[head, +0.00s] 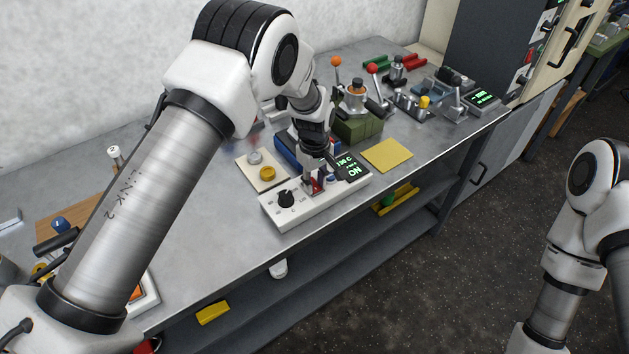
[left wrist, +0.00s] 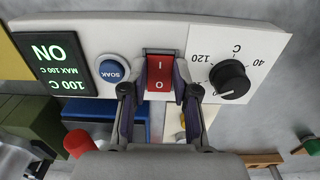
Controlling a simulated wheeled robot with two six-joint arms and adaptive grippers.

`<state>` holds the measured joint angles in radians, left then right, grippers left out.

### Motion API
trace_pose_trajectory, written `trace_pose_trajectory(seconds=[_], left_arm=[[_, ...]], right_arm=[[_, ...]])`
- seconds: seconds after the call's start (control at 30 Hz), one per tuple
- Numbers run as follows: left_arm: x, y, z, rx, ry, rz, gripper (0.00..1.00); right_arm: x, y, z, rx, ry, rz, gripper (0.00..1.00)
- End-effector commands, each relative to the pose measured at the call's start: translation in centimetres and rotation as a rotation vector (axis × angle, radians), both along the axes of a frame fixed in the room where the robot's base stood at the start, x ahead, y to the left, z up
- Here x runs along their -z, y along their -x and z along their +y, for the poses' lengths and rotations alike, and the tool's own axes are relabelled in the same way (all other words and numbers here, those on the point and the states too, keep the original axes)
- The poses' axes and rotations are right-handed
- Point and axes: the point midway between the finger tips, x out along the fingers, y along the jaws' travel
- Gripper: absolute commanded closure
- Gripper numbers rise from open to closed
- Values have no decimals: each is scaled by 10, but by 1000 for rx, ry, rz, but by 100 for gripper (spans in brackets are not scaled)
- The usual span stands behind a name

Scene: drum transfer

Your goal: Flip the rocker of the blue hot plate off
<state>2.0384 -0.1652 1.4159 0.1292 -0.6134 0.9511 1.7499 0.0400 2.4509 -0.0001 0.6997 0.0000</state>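The blue hot plate (head: 290,152) stands on the bench with a white control panel (head: 291,214) in front. The panel has a red rocker (left wrist: 159,73) marked I and O, a black dial (left wrist: 230,79), a blue SOAK button (left wrist: 112,69) and a display (left wrist: 53,65) reading ON and 100 C. My left gripper (left wrist: 160,88) is over the rocker, its two fingers apart, one on each side of it. I cannot tell whether they touch it. In the head view the left gripper (head: 315,178) partly hides the rocker. My right arm shows at the right; its gripper is out of frame.
A yellow mat (head: 387,156) lies right of the panel. A cream plate with a yellow knob (head: 267,173) lies to the left. A green block (head: 358,128) and orange- and red-topped levers stand behind. The bench's front edge is close to the panel.

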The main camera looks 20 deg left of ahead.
Motion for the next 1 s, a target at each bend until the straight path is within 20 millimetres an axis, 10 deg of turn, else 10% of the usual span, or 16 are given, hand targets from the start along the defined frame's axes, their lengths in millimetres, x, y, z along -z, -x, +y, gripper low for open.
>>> trace_pose_trajectory(seconds=[0.93, 1.0], left_arm=[[2, -1, 7, 2, 232, 196, 100], [2, -1, 7, 2, 232, 196, 53]], right_arm=[[5, -1, 0, 0, 0, -1, 60], [5, -1, 0, 0, 0, -1, 60]])
